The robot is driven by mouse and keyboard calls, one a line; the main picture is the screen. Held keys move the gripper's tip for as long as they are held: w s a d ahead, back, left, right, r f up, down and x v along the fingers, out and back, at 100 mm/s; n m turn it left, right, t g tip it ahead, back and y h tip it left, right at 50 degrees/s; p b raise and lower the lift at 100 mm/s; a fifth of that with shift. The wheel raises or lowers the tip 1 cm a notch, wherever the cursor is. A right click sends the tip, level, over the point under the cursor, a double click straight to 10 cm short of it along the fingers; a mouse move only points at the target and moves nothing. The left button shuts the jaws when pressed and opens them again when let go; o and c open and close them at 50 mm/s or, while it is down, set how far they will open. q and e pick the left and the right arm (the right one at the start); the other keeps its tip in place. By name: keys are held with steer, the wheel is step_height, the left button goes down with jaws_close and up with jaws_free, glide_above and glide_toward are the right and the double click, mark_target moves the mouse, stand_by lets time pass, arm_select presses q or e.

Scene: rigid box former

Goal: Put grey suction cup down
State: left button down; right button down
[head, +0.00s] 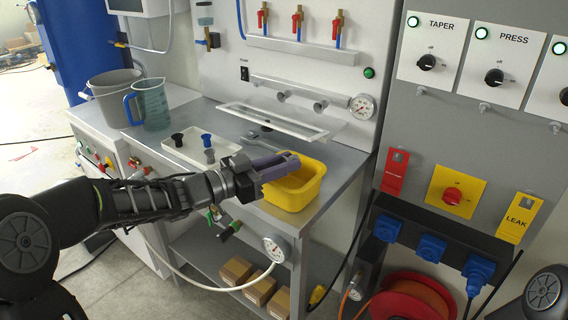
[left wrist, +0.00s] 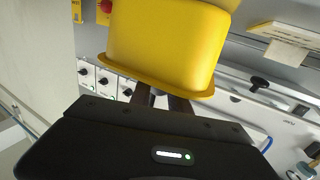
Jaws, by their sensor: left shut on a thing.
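My left gripper (head: 280,165) reaches in from the left, with its fingers over the yellow tub (head: 296,192). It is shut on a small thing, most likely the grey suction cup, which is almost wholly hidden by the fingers. In the left wrist view the fingers (left wrist: 160,103) show just in front of the yellow tub (left wrist: 165,45), with a little grey between them. I cannot tell whether the held thing touches the tub. My right gripper is out of view.
A white tray (head: 183,152) left of the gripper holds a black cup (head: 177,140) and a blue cup (head: 207,140). A clear jug (head: 152,104) and a grey bucket (head: 113,95) stand further left. A white rack (head: 285,122) lies behind. A gauge (head: 274,248) hangs at the bench's front.

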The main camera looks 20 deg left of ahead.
arm_select(q)
steer(key=shift+f, duration=0.6)
steer(key=c, duration=1.2)
jaws_free()
steer(key=shift+c, duration=0.2)
steer(key=shift+r, duration=0.75)
steer(key=v, duration=1.2)
steer(key=shift+p, duration=0.35)
